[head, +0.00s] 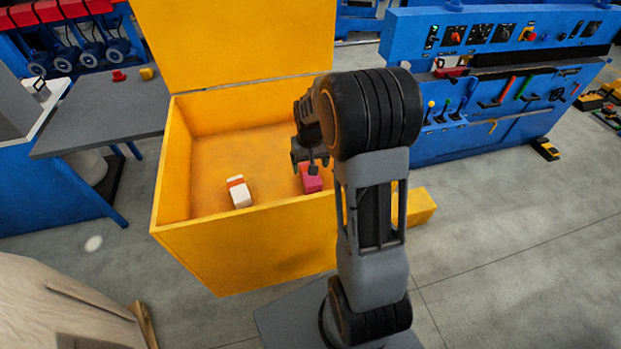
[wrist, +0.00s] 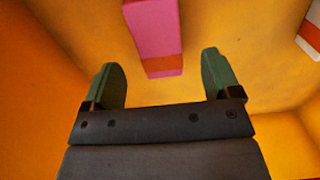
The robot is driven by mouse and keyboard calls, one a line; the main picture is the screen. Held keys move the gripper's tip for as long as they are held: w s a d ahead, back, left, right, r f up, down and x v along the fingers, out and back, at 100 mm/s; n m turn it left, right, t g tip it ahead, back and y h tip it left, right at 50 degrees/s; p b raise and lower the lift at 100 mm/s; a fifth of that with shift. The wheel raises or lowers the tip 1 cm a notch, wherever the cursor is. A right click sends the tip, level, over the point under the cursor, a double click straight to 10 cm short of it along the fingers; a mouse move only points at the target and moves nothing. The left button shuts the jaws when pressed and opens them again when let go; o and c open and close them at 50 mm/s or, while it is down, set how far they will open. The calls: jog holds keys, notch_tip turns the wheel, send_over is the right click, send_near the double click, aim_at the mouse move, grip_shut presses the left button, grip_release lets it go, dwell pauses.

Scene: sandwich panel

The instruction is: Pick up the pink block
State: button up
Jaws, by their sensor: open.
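The pink block (head: 312,183) lies inside the yellow box (head: 245,216), near its front right part. It has an orange-red band at one end and also shows in the wrist view (wrist: 153,30), ahead of and between the fingers. My gripper (head: 311,168) is inside the box's opening, at the pink block in the head view and partly covering it. In the wrist view my gripper (wrist: 163,85) has its two green fingers spread apart with nothing between them. My arm hides the right part of the box.
A white block with an orange band (head: 239,192) lies left of the pink one. The box walls surround both, and its raised lid (head: 235,40) stands behind. A grey table (head: 105,115) is at left, and a blue machine (head: 490,90) at right.

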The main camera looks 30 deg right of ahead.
aim_at(311, 178)
jog(key=shift+d+f+p, duration=0.1)
jog(key=shift+f+p, duration=0.5)
jog(key=shift+f, duration=2.9)
jog(key=c, duration=1.1)
jog(key=shift+c, duration=0.2)
